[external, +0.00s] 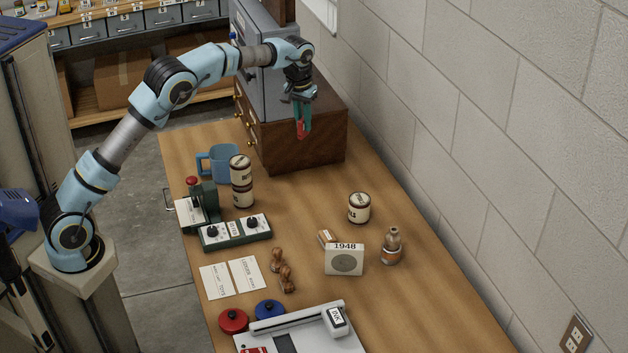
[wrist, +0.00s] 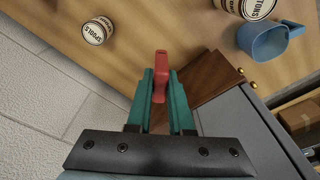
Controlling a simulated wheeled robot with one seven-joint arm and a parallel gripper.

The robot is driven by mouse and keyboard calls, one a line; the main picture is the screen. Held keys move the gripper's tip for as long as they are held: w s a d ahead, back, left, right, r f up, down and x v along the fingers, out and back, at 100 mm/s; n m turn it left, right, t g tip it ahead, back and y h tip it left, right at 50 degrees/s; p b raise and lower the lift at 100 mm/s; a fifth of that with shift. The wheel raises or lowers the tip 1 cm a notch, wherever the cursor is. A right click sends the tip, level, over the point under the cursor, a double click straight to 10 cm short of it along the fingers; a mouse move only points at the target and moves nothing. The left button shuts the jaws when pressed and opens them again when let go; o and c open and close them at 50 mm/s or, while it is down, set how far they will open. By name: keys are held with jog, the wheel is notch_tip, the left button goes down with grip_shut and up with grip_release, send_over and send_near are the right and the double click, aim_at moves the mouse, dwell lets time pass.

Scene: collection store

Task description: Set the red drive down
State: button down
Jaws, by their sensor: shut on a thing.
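My gripper (external: 303,112) is at the far end of the table, in front of the wooden drawer cabinet. Its green fingers (wrist: 162,95) are shut on the red drive (wrist: 161,66), which sticks out past the fingertips in the wrist view. In the external view the red drive (external: 301,130) hangs low between the fingers, above the tabletop and apart from it.
The wooden cabinet (external: 318,140) with a grey metal box (external: 262,75) on it stands right behind my gripper. A blue mug (external: 224,163), stacked tins (external: 241,182) and a single tin (external: 359,208) stand nearer. The table between the cabinet and the single tin is clear.

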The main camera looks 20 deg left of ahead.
jog(key=w+d+f+m, duration=0.1)
jog(key=w+f, duration=0.1)
jog(key=f, duration=0.6)
jog(key=w+d+f+m, duration=0.1)
jog(key=w+d+f, duration=0.1)
jog(key=f, duration=0.6)
jog(key=w+d+f+m, duration=0.1)
jog(key=w+f, duration=0.2)
jog(key=f, duration=0.5)
jog(key=shift+w+d+f+m+b, duration=0.25)
jog(key=shift+w+d+m+b, duration=0.05)
jog(key=shift+w+b, duration=0.1)
jog(key=shift+f, duration=0.15)
jog(key=c, duration=0.8)
grip_release()
